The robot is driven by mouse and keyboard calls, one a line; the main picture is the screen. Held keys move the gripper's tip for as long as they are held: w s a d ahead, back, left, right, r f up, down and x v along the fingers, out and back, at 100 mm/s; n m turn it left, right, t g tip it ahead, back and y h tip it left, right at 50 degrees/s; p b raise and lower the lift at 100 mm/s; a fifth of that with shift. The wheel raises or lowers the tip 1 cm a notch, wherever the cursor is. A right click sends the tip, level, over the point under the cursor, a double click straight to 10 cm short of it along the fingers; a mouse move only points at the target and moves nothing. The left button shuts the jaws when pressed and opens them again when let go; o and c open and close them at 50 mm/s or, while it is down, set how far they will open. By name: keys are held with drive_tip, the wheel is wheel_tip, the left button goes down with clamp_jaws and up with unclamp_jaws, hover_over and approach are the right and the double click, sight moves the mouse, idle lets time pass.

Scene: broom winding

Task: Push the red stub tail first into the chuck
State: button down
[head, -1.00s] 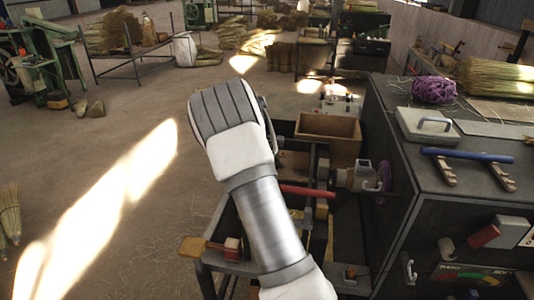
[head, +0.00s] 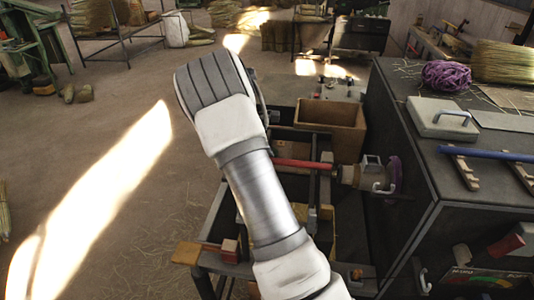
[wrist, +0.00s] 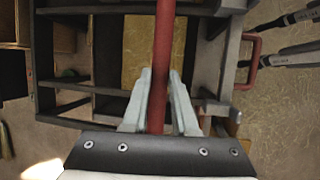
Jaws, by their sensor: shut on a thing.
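The red stub (head: 300,163) is a plain red rod. In the head view it runs from behind my arm rightward to the grey chuck (head: 366,176), its right end at or just in front of the chuck's left side. I cannot tell whether it has entered. In the wrist view my gripper (wrist: 157,88) is shut on the red stub (wrist: 164,40), with a pale finger on each side. The stub extends forward past the fingertips and out of the top of the picture. My arm hides the gripper in the head view.
A wooden box (head: 330,125) stands behind the stub. The dark bench (head: 412,160) rises at right, carrying a purple twine ball (head: 446,75), a blue rod (head: 490,154) and a grey block with a handle (head: 444,118).

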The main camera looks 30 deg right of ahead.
drive_tip(key=shift+w+d+f+b, duration=1.45)
drive_tip(key=shift+d+f+b, duration=0.6)
drive_tip(key=shift+f, duration=1.4)
drive_tip(key=shift+s+d+r+b, duration=0.1)
drive_tip(key=shift+s+d+b, duration=0.05)
drive_tip(key=shift+s+d, duration=1.15)
drive_tip(key=shift+s+d+f+b, duration=0.15)
drive_tip(key=shift+s+d, duration=0.8)
drive_tip(key=shift+d, duration=0.7)
drive_tip(key=shift+s+d+r+b, duration=0.15)
drive_tip(key=shift+s+d, duration=0.95)
drive_tip(key=shift+d, duration=0.5)
drive_tip(key=c, duration=0.6)
unclamp_jaws()
drive_tip(key=shift+s, duration=0.1)
